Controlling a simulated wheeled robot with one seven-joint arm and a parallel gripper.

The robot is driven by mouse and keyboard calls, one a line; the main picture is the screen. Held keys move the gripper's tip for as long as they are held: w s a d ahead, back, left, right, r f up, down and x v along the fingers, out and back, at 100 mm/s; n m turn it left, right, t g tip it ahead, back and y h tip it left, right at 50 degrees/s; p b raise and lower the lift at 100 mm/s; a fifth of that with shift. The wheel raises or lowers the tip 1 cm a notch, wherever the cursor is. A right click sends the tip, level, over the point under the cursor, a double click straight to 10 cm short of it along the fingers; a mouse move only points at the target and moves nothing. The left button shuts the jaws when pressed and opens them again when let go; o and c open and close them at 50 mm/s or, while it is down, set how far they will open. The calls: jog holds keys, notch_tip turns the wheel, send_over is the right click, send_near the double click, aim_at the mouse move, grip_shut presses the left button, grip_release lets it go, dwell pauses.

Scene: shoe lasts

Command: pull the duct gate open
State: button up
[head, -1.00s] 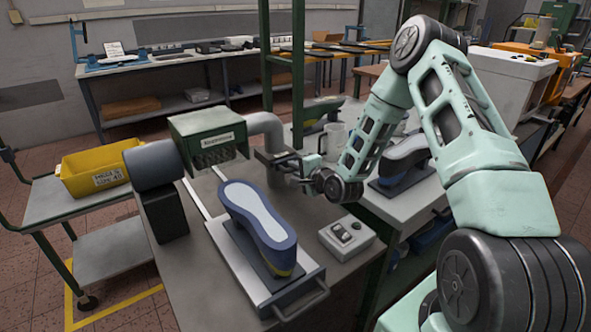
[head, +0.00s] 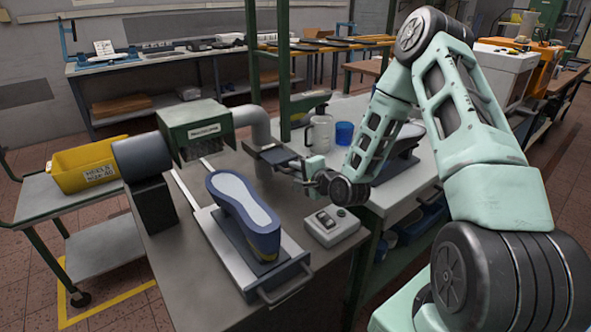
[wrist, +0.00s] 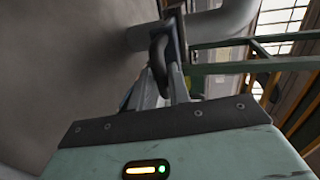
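The grey duct (head: 257,124) runs from the green hood and bends down toward the bench; it also shows in the wrist view (wrist: 212,30). The duct gate (head: 278,156) is a dark flat plate at the duct's lower part, sticking out to the right of the pipe. Its dark looped handle (wrist: 158,58) shows between the fingers in the wrist view. My gripper (head: 301,168) is at the plate's outer end, its fingers (wrist: 166,82) closed around the handle. The exact finger contact is partly hidden.
The green hood (head: 195,130), the shoe last (head: 243,212) on its sliding tray and a switch box (head: 331,226) stand on the bench near my arm. A clear jug (head: 320,134) and blue cup (head: 344,132) are behind the gripper.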

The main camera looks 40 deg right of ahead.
jog(key=shift+w, duration=0.1)
jog(key=p+v, duration=1)
jog(key=v, duration=0.7)
jog(key=shift+s, duration=0.2)
dwell(0.4)
